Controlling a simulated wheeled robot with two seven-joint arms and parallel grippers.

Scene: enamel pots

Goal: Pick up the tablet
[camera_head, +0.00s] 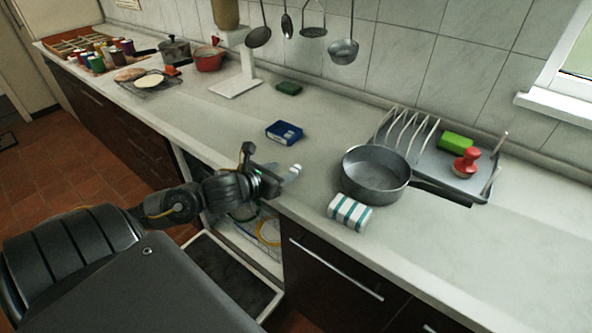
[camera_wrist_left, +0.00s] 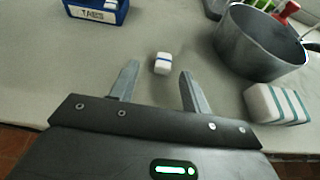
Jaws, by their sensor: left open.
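The tablet (camera_wrist_left: 162,63) is a small white block with a blue stripe. It lies on the grey worktop just beyond the gap between my left fingers in the left wrist view. In the head view a small white piece (camera_head: 296,167) shows by my left gripper, near the counter's front edge; it looks like the same tablet. My left gripper (camera_wrist_left: 159,72) is open and empty, with its fingers to either side of the line to the tablet. The left gripper (camera_head: 268,168) also shows in the head view, low over the counter edge. My right gripper is not in view.
A blue box marked TABS (camera_wrist_left: 95,12) stands beyond the tablet, to the left. A grey pan (camera_head: 374,174) and a striped sponge (camera_head: 350,212) stand to the right. A dish rack (camera_head: 408,135) is behind the pan. Below the counter, an open compartment (camera_head: 245,235) shows.

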